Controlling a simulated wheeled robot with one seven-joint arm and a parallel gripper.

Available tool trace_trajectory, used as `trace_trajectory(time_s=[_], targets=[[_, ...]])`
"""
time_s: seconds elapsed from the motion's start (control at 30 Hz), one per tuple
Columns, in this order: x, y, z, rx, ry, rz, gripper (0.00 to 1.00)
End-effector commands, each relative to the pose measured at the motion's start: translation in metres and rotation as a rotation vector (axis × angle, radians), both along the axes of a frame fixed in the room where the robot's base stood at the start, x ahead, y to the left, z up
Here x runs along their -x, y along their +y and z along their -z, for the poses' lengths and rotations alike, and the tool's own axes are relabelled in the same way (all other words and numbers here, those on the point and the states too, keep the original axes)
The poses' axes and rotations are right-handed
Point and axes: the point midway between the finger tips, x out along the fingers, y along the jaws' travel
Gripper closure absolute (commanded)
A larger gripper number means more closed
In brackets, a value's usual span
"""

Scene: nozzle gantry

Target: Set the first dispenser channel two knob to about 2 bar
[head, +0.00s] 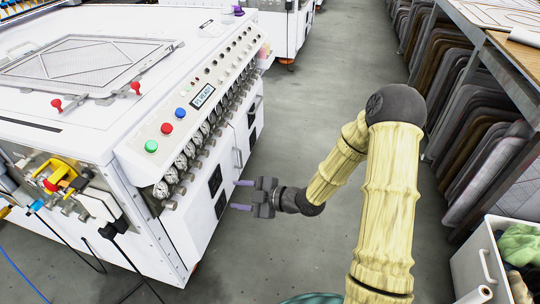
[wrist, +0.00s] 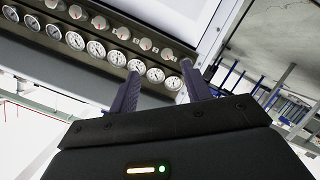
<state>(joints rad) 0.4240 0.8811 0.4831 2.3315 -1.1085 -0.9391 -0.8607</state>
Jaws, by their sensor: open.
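A row of round white pressure gauges (head: 190,150) runs along the front of the white machine, with a row of small knobs (head: 179,190) beneath it. In the wrist view the gauges (wrist: 96,49) and the silvery knobs (wrist: 146,44) fill the upper left. The labels and needle readings are too small to read, so I cannot tell which knob is channel two. My gripper (head: 234,195) is open and empty in front of the machine's lower panel, below the gauge row and apart from it. In the wrist view its two purple fingers (wrist: 160,72) point toward the gauges, touching no knob.
Green (head: 151,146), red (head: 167,128) and blue (head: 181,113) buttons and a display (head: 203,96) sit on the panel above the gauges. Yellow-handled fittings (head: 64,177) are at the machine's left corner. The grey floor (head: 310,100) is clear. A white bin (head: 480,262) stands lower right.

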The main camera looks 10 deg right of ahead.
Motion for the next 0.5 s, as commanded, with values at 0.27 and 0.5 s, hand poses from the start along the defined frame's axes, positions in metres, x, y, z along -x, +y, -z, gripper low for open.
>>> trace_trajectory(time_s=[0.27, 0.5], targets=[[-0.003, -0.015, -0.027, 0.109, 0.107, 0.080, 0.52], [-0.004, -0.031, -0.048, 0.189, 0.194, 0.162, 0.52]])
